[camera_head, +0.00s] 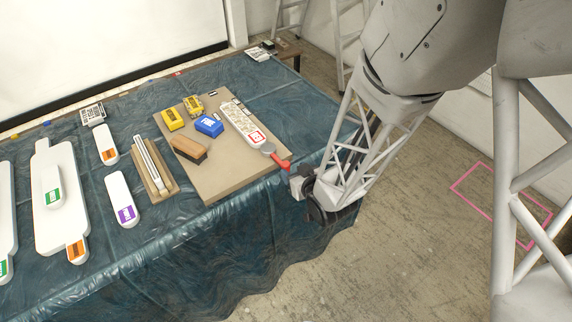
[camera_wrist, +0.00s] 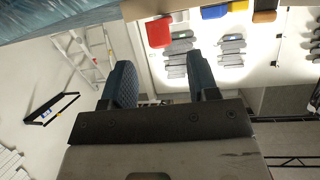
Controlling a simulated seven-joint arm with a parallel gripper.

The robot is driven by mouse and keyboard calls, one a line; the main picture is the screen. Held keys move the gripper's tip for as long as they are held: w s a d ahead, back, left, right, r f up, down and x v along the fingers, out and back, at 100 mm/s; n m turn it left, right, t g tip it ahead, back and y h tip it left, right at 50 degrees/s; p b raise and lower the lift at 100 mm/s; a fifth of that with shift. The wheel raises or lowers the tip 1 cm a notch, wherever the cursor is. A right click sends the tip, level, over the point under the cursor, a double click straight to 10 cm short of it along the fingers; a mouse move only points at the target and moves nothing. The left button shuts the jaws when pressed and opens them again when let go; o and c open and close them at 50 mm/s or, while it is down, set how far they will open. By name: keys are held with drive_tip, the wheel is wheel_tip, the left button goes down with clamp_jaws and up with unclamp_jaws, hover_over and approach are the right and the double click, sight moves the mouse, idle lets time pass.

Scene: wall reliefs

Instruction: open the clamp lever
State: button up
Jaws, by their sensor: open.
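The clamp lever (camera_head: 279,161) is a short red handle beside a round grey part, near the right edge of the beige board (camera_head: 222,178) on the table. Its red end points to the lower right, toward the table edge. My gripper (camera_head: 298,184) is just right of and below that red end in the head view; I cannot tell whether they touch. In the wrist view my gripper (camera_wrist: 160,82) shows two dark fingers apart with nothing between them.
The board also holds a long patterned panel (camera_head: 238,118), a brown brush (camera_head: 189,149), a blue box (camera_head: 209,126) and yellow blocks (camera_head: 173,120). White boards lie at left on the blue cloth (camera_head: 150,270). Bare floor (camera_head: 400,240) lies right of the table.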

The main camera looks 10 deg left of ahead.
sight(288, 166)
drive_tip(key=shift+x, duration=2.95)
clamp_jaws()
